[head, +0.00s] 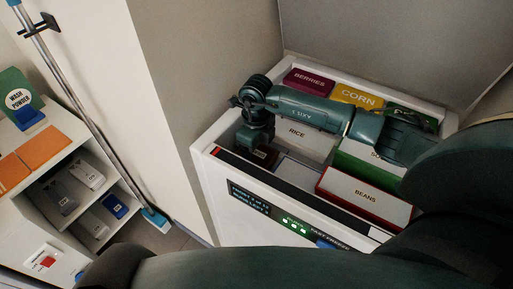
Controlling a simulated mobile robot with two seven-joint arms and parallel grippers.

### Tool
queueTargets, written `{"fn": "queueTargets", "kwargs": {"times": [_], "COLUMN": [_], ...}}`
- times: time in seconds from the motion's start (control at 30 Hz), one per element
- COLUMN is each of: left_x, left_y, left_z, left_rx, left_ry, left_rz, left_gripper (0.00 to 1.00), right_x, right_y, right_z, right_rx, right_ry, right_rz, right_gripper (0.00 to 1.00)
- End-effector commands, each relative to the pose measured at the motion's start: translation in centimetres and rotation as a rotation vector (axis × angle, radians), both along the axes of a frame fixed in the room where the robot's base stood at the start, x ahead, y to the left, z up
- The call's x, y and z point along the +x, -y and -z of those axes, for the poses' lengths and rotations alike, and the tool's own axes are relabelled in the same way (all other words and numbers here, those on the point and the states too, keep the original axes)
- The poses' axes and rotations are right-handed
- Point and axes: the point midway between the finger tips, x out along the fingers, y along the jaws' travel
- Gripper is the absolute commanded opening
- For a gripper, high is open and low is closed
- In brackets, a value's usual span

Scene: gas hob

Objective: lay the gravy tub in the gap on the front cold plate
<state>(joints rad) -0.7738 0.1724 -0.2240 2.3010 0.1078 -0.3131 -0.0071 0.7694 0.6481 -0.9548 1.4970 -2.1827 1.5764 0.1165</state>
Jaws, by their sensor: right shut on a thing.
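My right gripper (258,147) reaches down into the front left corner of a white chest freezer, its arm crossing over the boxes from the right. It is shut on a small brown tub (264,156), mostly hidden by the fingers; its label cannot be read, but I take it for the gravy tub. The tub is low, near the front wall; whether it touches the floor cannot be told. A bare grey patch of the front cold plate (297,173) shows between the tub and the beans box (362,193). My left gripper is not in view.
Behind stand the rice box (298,134), berries box (308,82), corn box (357,96) and a green box (366,168). The freezer's white rim (209,150) bounds the space. My dark arm links cover the lower right. Shelves (70,190) stand at left.

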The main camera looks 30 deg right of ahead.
Motion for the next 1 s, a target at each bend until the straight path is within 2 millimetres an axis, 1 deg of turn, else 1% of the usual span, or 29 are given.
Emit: {"fn": "queueTargets", "kwargs": {"times": [0.47, 0.5, 0.8, 1.0], "left_x": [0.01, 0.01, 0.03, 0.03], "left_y": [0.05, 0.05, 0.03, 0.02], "left_z": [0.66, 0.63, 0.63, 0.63], "left_rx": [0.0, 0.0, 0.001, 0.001], "left_ry": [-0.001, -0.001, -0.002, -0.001], "left_rz": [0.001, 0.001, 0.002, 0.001], "left_gripper": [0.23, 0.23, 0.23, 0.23], "right_x": [0.04, 0.05, 0.02, -0.02], "right_y": [0.03, 0.04, 0.03, 0.03], "right_z": [0.75, 0.71, 0.7, 0.76], "right_rx": [0.0, 0.0, 0.0, -0.001], "right_ry": [0.001, 0.001, 0.0, -0.001], "right_rz": [0.001, 0.001, 0.001, 0.001], "right_gripper": [0.45, 0.74, 0.98, 0.98]}}
